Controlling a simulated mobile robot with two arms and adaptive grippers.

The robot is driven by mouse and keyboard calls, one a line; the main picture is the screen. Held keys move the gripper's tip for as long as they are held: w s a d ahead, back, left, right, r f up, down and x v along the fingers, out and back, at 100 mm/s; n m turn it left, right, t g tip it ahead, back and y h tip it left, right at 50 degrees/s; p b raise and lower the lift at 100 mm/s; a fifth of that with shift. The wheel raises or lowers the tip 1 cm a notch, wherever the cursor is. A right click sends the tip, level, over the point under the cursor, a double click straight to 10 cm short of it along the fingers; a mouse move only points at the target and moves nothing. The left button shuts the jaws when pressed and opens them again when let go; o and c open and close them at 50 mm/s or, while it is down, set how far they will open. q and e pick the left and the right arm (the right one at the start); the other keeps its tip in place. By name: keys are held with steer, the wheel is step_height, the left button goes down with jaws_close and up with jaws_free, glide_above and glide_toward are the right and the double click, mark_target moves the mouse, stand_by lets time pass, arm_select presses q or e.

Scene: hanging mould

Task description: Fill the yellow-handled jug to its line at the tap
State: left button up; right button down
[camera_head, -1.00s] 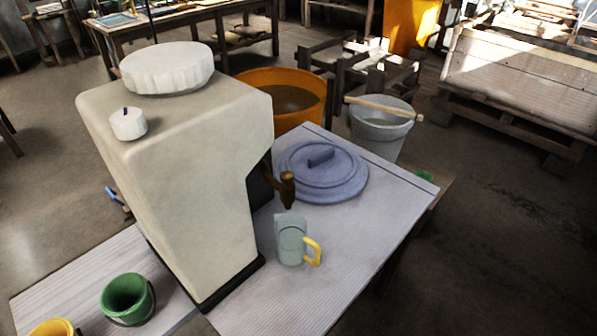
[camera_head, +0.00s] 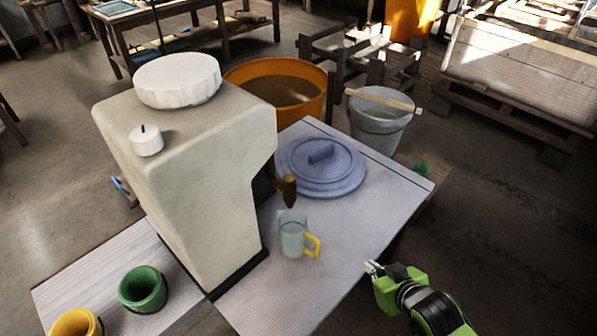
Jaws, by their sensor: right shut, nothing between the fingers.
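The yellow-handled jug (camera_head: 292,236) stands upright on the light tabletop, its yellow handle (camera_head: 312,246) to the right. It looks clear and pale; I cannot make out its line or any water level. The brown tap (camera_head: 289,188) sticks out from the right side of the big cream dispenser (camera_head: 185,170), just above and behind the jug. My right gripper (camera_head: 373,267), green and black, is at the lower right, by the table's right edge, apart from the jug. Its fingers are shut and empty. My left gripper is not in view.
A blue round lid (camera_head: 340,185) lies behind the jug. A green pot (camera_head: 142,290) and a yellow pot (camera_head: 78,323) stand left of the dispenser. A grey bucket (camera_head: 378,135) and an orange tub (camera_head: 310,85) stand beyond the table. The tabletop right of the jug is clear.

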steer(key=w+a+r+n+t+y, duration=0.1)
steer(key=w+a+r+t+y, duration=0.15)
steer(key=r, duration=0.65)
steer(key=w+a+r+n+t+y, duration=0.1)
steer(key=w+a+r+n+y, duration=0.15)
steer(key=r, duration=0.75)
steer(key=s+a+r+n+y, duration=0.1)
steer(key=s+a+r+y, duration=0.1)
steer(key=r, duration=0.3)
steer(key=s+a+r+n+g+y+p, duration=0.1)
steer(key=s+a+r+y, duration=0.1)
steer(key=r, duration=0.4)
steer(key=shift+s+a, duration=0.35)
steer(key=shift+a, duration=0.55)
steer(key=shift+w+a+p, duration=0.1)
steer(key=shift+p, duration=0.2)
steer(key=p, duration=0.3)
glide_above(289, 182)
steer(key=s+d, duration=0.2)
steer(key=d, duration=0.1)
steer(key=f, duration=0.4)
steer(key=w+a+f+p, duration=0.1)
steer(key=shift+f, duration=0.25)
